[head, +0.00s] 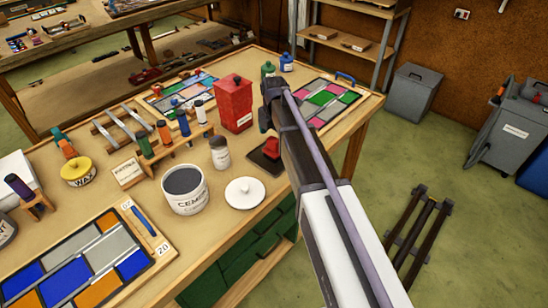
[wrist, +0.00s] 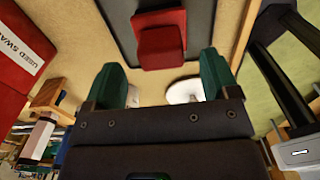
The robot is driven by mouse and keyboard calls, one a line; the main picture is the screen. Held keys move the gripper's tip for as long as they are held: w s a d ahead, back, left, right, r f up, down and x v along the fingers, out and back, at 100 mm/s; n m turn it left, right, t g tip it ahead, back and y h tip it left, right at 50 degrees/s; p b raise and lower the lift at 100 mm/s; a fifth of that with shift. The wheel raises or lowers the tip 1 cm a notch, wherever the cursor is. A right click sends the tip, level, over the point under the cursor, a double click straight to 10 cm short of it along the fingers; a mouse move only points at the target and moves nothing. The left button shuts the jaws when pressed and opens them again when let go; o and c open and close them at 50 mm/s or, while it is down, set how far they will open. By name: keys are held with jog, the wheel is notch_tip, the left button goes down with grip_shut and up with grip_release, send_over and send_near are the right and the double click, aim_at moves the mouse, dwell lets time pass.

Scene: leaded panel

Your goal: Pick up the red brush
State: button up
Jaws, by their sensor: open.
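A small red block-like piece, which looks like the red brush (head: 271,146), lies on a dark flat tray (head: 258,160) near the table's right edge. In the wrist view the red brush (wrist: 161,45) sits on the dark tray (wrist: 203,20), just beyond the space between my fingertips. My gripper (head: 265,118) is above the table, beside the red bin and over the far side of the tray. In the wrist view my gripper (wrist: 162,72) shows two green fingers apart with nothing between them. The brush's underside is hidden.
A red bin (head: 234,103) labelled for used swabs stands left of my gripper. A white lid (head: 245,192), a jar (head: 220,153), a cement tub (head: 184,190) and a rack of coloured handles (head: 175,143) stand nearby. Leaded panels lie at front left and back right.

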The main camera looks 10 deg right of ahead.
aim_at(274, 139)
notch_tip(274, 139, down, 5)
jog(key=b, duration=0.5)
jog(key=shift+f, duration=0.2)
jog(key=shift+r, duration=0.25)
jog(key=c, duration=1.1)
notch_tip(274, 139, up, 10)
jog(key=p, duration=1)
jog(key=shift+r, duration=0.2)
jog(key=shift+f, duration=0.2)
jog(key=o, duration=0.4)
jog(key=shift+c, duration=1.1)
